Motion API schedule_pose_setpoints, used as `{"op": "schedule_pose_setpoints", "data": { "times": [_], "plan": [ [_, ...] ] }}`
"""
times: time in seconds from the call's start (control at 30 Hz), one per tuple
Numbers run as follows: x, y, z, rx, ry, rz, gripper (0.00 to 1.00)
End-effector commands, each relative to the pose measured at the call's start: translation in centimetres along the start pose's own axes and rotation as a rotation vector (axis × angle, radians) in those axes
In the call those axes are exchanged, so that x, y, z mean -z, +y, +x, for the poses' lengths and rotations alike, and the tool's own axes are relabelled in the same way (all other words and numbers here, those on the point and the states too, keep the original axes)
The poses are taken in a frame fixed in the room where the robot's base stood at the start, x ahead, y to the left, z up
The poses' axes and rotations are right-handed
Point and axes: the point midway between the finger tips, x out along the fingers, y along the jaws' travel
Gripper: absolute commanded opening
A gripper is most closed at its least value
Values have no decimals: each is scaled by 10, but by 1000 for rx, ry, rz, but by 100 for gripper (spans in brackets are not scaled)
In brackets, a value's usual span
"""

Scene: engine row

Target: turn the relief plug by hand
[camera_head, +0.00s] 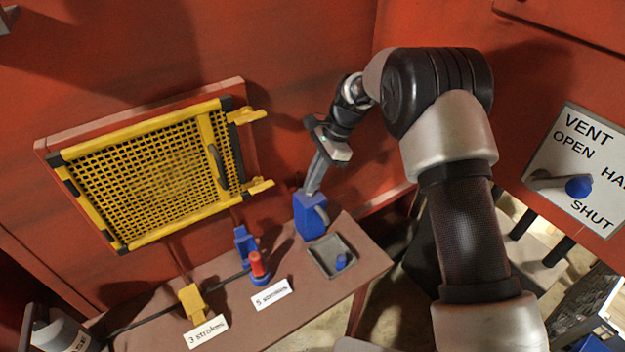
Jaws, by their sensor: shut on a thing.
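No part is labelled as the relief plug. A plug-like red part (258,264) stands upright on a blue base on the brown bench, behind the "5 strokes" label. My gripper (311,190) points down at a blue block-shaped can (310,218) with a grey handle on its right side. The gripper is shut on the top of this can, to the right of the red part and apart from it. The finger contact is small and partly hidden. I cannot tell whether the can rests on the bench.
A square grey tray (344,248) holds a small blue piece (341,262). A yellow block (193,301) stands behind the "3 strokes" label. A yellow mesh guard (150,183) is on the red wall. A vent lever plate (583,170) is at right.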

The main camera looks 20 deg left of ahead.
Motion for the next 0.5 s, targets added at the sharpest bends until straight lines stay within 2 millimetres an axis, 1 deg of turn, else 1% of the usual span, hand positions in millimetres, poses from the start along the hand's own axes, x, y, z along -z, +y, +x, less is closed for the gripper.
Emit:
{"op": "schedule_pose_setpoints", "data": {
  "times": [0.03, 0.23, 0.5],
  "plan": [
    [4, 3, 6, -19, 2, -17, 0],
    [4, 3, 7, -45, 3, -78, 0],
    [4, 4, 8, -58, 3, -102, 0]
  ]
}}
